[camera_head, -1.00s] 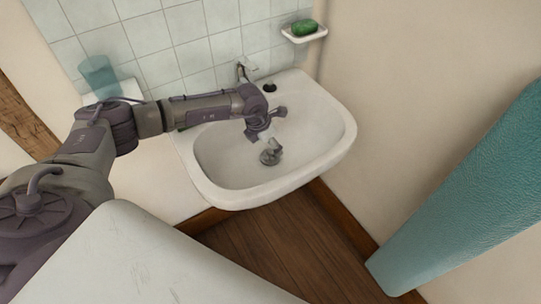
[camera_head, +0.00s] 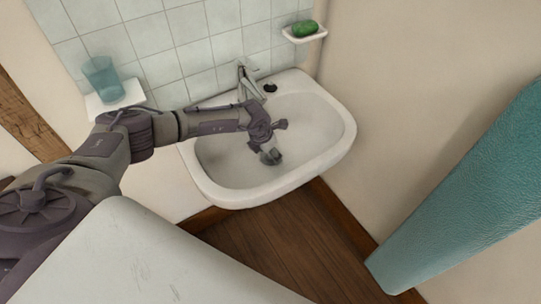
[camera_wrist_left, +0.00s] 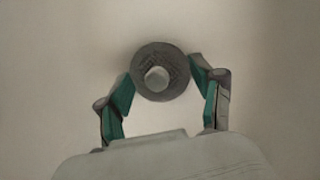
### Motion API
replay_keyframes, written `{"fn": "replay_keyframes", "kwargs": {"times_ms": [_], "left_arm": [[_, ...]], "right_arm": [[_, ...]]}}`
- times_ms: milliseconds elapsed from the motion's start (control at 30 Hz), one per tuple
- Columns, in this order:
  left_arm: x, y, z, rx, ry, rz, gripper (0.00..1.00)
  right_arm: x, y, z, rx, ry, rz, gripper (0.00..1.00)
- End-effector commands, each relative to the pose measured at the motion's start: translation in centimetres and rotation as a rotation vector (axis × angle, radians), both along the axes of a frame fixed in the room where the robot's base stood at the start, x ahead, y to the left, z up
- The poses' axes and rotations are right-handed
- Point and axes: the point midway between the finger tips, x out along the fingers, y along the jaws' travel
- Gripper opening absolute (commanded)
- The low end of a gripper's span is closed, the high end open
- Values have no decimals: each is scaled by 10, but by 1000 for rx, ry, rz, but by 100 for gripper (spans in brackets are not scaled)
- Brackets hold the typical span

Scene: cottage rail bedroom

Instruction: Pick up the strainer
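The strainer (camera_wrist_left: 160,72) is a small round grey mesh cup with a pale knob in its middle. In the head view the strainer (camera_head: 271,157) is low in the white sink (camera_head: 225,180), partly hidden by my left gripper (camera_head: 266,143). In the left wrist view the left gripper (camera_wrist_left: 161,70) has its green-padded fingers spread, one on each side of the strainer. The fingertips appear at its rim; whether they touch it is not clear. My right gripper is not in view.
A metal tap (camera_head: 246,82) stands at the back of the sink. A blue cup (camera_head: 102,80) stands on a white shelf (camera_head: 113,104) at the left. A green soap (camera_head: 305,28) lies in a wall dish. A teal padded surface (camera_head: 460,195) fills the right.

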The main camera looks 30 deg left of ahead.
Motion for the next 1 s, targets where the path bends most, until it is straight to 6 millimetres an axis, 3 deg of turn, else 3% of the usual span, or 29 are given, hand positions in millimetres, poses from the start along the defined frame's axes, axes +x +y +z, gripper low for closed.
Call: {"fn": "replay_keyframes", "kwargs": {"times_ms": [533,633,667,900,1000], "left_arm": [[-2,0,0,1,5,0,35],[-2,0,6,1,5,-1,16],[-3,-1,9,1,5,-1,0],[-24,-38,7,-1,5,-6,0],[-20,-34,36,0,-3,0,0]], "right_arm": [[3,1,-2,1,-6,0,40],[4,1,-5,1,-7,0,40],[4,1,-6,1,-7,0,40],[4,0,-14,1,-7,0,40],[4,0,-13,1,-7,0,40]]}}
